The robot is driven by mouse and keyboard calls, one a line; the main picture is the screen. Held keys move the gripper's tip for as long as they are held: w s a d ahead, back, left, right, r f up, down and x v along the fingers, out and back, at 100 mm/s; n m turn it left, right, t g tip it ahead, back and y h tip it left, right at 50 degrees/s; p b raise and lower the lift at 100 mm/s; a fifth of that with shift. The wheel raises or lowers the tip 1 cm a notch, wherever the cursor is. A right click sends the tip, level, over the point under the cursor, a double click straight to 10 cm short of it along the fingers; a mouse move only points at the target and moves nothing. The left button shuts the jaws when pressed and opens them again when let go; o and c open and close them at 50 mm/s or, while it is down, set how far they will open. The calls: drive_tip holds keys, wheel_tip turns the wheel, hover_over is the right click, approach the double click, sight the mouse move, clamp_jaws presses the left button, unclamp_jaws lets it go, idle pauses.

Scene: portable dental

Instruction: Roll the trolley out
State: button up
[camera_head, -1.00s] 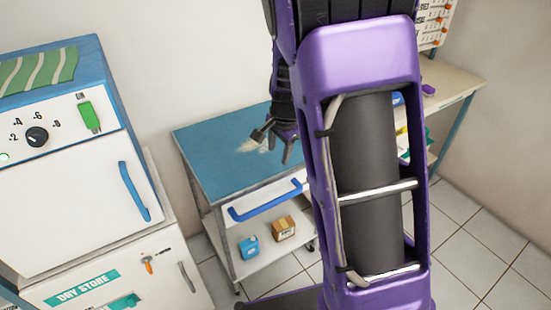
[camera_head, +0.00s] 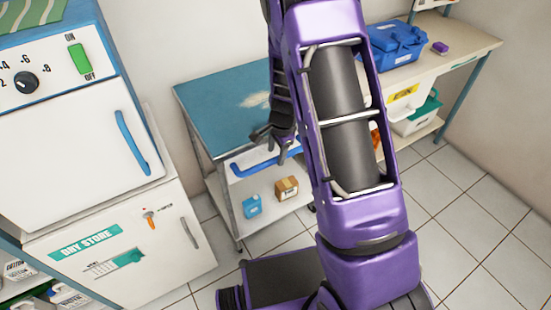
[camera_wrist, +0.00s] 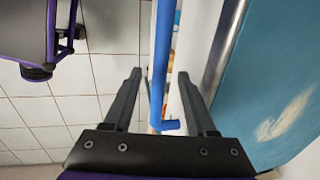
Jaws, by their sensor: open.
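The trolley (camera_head: 222,118) has a worn blue top and a white lower shelf, and stands against the wall beside a white cabinet. Its blue bar handle (camera_head: 243,171) runs along the front, below the top. My gripper (camera_head: 270,145) is open at the right part of the handle. In the wrist view the blue handle (camera_wrist: 160,62) runs between the two open fingers of my gripper (camera_wrist: 159,78), with a gap on each side. The trolley's blue top (camera_wrist: 276,75) lies right of the fingers. My arm hides the trolley's right side in the head view.
A small blue container (camera_head: 252,206) and a cardboard box (camera_head: 287,188) sit on the lower shelf. The white dry store cabinet (camera_head: 150,255) stands close on the left. A bench (camera_head: 468,48) with a blue case (camera_head: 394,46) stands right. Tiled floor in front is partly clear.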

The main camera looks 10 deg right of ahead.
drive_tip(key=shift+w+a+f, duration=0.1)
drive_tip(key=shift+w+f, duration=0.1)
drive_tip(key=shift+f, duration=0.9)
clamp_jaws()
idle(0.7)
